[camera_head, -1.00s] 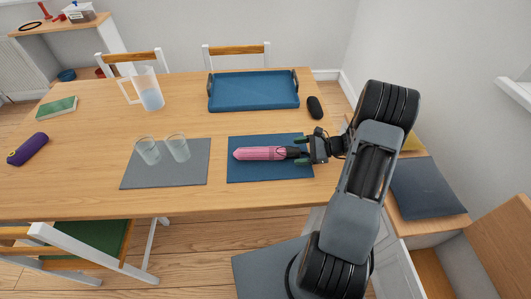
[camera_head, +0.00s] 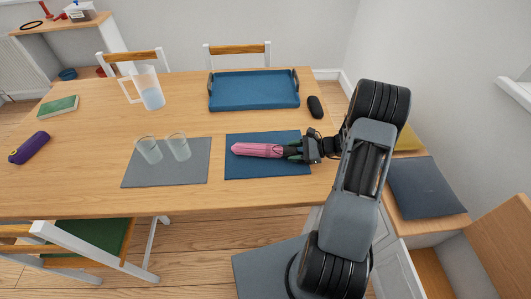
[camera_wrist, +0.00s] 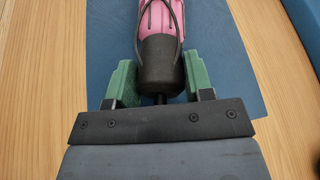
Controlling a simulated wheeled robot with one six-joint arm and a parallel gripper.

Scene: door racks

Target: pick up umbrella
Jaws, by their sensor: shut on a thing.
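The umbrella (camera_head: 258,150) is pink, folded, with a dark handle. It lies along the blue placemat (camera_head: 250,171) at the right side of the wooden table. In the wrist view the pink umbrella (camera_wrist: 160,18) points away, with its black handle (camera_wrist: 160,65) nearest me. My gripper (camera_head: 297,150) is at the handle end, coming from the right. In the wrist view the green fingers of my gripper (camera_wrist: 154,85) stand on both sides of the handle, shut on it. I cannot tell whether the umbrella touches the placemat.
A blue tray (camera_head: 254,91) and a black mouse-like object (camera_head: 315,107) lie behind. Two glasses (camera_head: 163,149) stand on a grey placemat (camera_head: 165,178) to the left. A pitcher (camera_head: 150,92), a green book (camera_head: 58,105) and a purple case (camera_head: 29,148) are farther left.

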